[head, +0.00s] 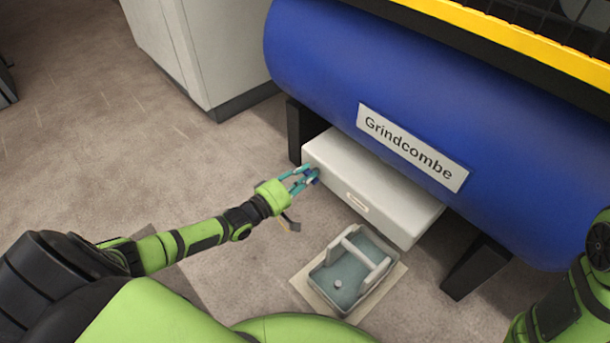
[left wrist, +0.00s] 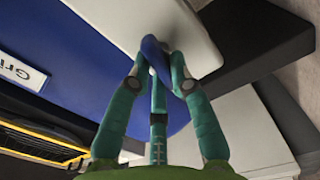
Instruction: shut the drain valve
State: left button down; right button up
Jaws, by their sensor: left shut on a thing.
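My left gripper (head: 302,180) is at the left end of the white box under the blue tank. Its teal fingers are shut on a blue handle (head: 315,177), which looks like the drain valve's. In the left wrist view the fingers (left wrist: 160,75) close around the blue handle (left wrist: 153,52), beside the white box. The fingers hide part of the handle, and I cannot tell how far it is turned. My right arm enters at the right edge of the head view, but its gripper does not show.
The white box (head: 365,185) sits below the blue tank (head: 400,70), labelled "Grindcombe" (head: 412,147). A grey tray (head: 318,273) with liquid and a crossbar stands on a mat in front. A pale cabinet (head: 190,45) is behind.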

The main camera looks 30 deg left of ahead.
pick_arm(q)
jog(key=shift+f+n, duration=0.1)
jog(key=shift+n, duration=1.2)
jog(key=c, duration=1.1)
grip_release()
jog(key=shift+v, duration=6.05)
